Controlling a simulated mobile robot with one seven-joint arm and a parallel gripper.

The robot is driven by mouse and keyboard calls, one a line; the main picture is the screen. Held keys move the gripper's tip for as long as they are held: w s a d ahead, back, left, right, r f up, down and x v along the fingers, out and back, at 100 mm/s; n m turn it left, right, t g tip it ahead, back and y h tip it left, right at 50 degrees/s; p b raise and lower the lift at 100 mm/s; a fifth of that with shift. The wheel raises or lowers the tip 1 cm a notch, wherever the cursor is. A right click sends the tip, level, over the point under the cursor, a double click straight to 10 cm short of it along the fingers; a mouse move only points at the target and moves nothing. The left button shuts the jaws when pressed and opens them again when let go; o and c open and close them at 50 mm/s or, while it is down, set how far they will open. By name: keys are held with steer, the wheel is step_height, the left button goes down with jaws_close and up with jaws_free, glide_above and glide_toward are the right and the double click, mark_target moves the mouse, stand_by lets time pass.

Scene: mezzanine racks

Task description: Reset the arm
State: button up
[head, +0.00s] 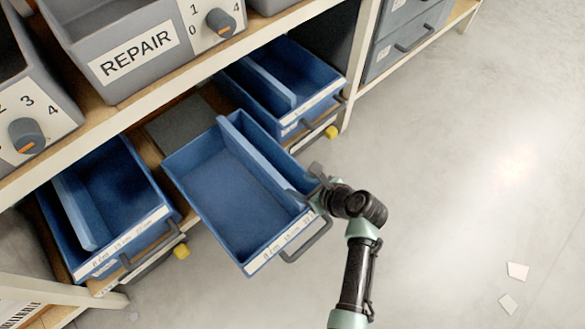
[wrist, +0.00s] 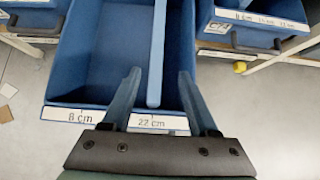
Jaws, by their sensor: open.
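My gripper (head: 316,186) is at the right front part of a pulled-out blue drawer bin (head: 225,195). In the wrist view my gripper (wrist: 160,82) is open, with one finger on each side of the bin's lighter blue divider (wrist: 158,50). The fingers reach over the bin's front edge, which bears labels reading 8 cm and 22 cm. I cannot tell whether the fingers touch the divider. The bin looks empty. Its grey front handle (head: 306,243) is free of my gripper.
Blue bins stand on the shelf at left (head: 105,205) and behind (head: 285,85). A grey REPAIR bin (head: 135,58) is on the shelf above. A grey drawer cabinet (head: 405,35) stands at upper right. The floor at right is open, with paper scraps (head: 517,271).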

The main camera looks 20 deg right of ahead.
steer(key=shift+s+d+r, duration=0.1)
steer(key=shift+s+r, duration=0.2)
steer(key=shift+s, duration=0.05)
stand_by(0.3)
